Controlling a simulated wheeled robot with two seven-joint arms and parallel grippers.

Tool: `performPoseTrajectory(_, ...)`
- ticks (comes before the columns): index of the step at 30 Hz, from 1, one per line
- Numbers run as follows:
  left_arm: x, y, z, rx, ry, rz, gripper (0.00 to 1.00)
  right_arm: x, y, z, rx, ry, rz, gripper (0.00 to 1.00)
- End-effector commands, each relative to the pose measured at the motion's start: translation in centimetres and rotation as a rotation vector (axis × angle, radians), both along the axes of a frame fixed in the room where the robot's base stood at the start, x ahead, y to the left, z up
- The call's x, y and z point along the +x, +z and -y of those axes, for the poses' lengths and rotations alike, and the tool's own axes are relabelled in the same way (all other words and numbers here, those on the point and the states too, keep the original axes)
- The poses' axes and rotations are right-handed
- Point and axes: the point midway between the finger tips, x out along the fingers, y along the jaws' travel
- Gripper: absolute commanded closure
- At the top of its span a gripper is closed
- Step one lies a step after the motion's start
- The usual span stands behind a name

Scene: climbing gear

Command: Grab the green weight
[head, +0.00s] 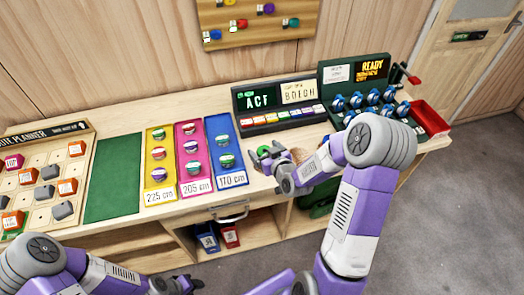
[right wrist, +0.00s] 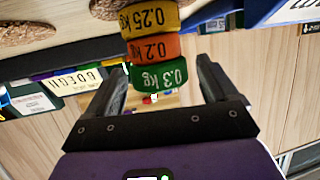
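The green weight (right wrist: 158,76), marked 0.3 kg, shows in the right wrist view at the end of a stack with an orange 0.2 kg weight (right wrist: 152,48) and a yellow 0.25 kg weight (right wrist: 149,18). The lettering is upside down there. My right gripper (right wrist: 161,70) is open, with one finger on each side of the green weight and a visible gap on both sides. In the head view my right gripper (head: 272,160) is over the bench, and a bit of green shows at its fingers; the stack is mostly hidden. My left gripper (head: 175,285) is low at the bottom edge, its fingers unclear.
Yellow, pink and blue trays (head: 224,137) with striped round pieces lie left of my right gripper. A dark sign box (head: 262,120) and a green rack (head: 345,75) with blue devices stand behind. A red tray (head: 432,119) is at the right. The green mat (head: 113,178) is bare.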

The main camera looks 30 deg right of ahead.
Motion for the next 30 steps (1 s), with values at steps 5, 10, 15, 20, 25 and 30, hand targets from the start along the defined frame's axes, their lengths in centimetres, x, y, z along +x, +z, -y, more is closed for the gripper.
performPoseTrajectory(5,0.0,0.0,0.0,0.0,0.0,-0.001,0.57,0.0,0.0,-0.1,0.001,0.002,0.0,0.41)
performPoseTrajectory(10,0.0,0.0,0.0,0.0,0.0,0.0,0.57,0.0,0.0,-0.1,0.001,0.002,-0.001,0.67)
performPoseTrajectory(15,0.0,0.0,0.0,0.0,0.0,0.0,0.57,0.1,0.1,-0.1,0.0,0.002,0.002,0.82)
performPoseTrajectory(20,0.0,0.0,0.0,0.0,0.0,0.0,0.57,0.1,0.2,-0.1,0.0,0.002,0.002,0.82)
performPoseTrajectory(25,0.0,0.7,0.0,0.0,0.0,0.0,0.57,0.1,2.5,-0.1,-0.003,0.002,0.007,0.82)
performPoseTrajectory(30,0.0,1.6,0.0,0.0,0.0,0.0,0.57,0.1,6.1,-0.1,-0.003,0.002,0.009,0.82)
